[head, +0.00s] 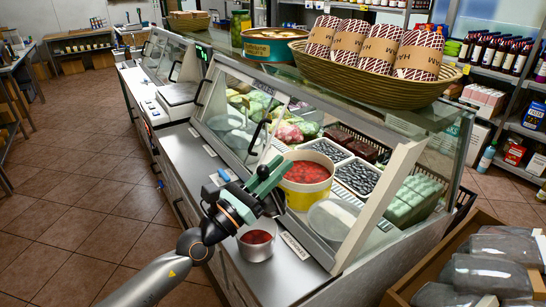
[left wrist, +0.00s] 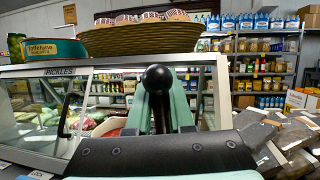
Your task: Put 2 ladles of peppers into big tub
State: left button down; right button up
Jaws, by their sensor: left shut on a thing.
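A yellow and white bucket (head: 307,194) full of red peppers (head: 308,172) stands at the open side of the glass case. My left gripper (head: 268,180) is beside its left rim and shut on a dark handle with a round black knob (left wrist: 158,80). The knob stands between the green fingers in the left wrist view. The lower part of the held tool is hidden in the head view. A pale round tub (head: 257,252) with red food in it stands on the steel counter below the gripper. My right gripper is out of view.
A pale round container or lid (head: 333,219) lies right of the bucket. Trays of dark olives (head: 357,177) are behind it. A wicker basket (head: 362,77) of wrapped rolls stands on the case top. Steel counter (head: 196,150) is free at the left.

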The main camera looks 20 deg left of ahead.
pick_arm(q)
jog(key=w+d+g+p, duration=0.1)
jog(key=p, duration=0.1)
jog(key=w+d+g+y+p, duration=0.1)
jog(key=w+g+p, duration=0.1)
jog(key=p, duration=0.1)
jog(key=shift+w+d+m+y, duration=0.15)
jog(key=shift+d+m+y, duration=0.15)
jog(key=shift+m, duration=0.1)
dwell(0.4)
dwell(0.4)
jog(key=shift+f, duration=0.1)
